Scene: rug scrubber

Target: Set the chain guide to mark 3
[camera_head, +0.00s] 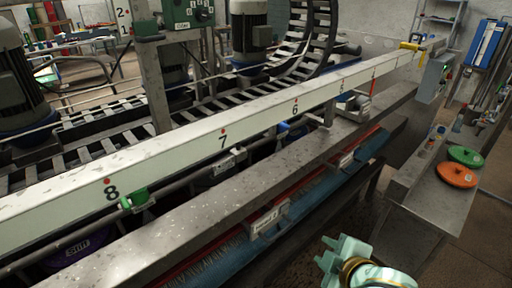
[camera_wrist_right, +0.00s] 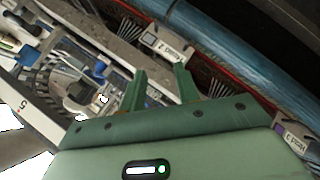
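A long pale beam (camera_head: 180,148) runs diagonally across the head view, with red dots and numbers. Marks 8, 7 and 6 read clearly; farther ones are small. A green clamp-like piece (camera_head: 135,200) sits under the beam by mark 8. A grey bracket (camera_head: 226,163) sits below mark 7. I cannot tell which piece is the chain guide. My right gripper (camera_head: 334,257) is at the bottom, apart from the beam. Its fingers (camera_wrist_right: 160,88) are spread and empty. My left gripper is out of view.
A grey metal ledge (camera_head: 150,235) and a blue roller (camera_head: 300,215) run in front of the beam. A side bench (camera_head: 430,195) at right holds a green disc (camera_head: 465,156) and an orange disc (camera_head: 457,174). A curved chain track (camera_head: 318,45) rises behind the beam.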

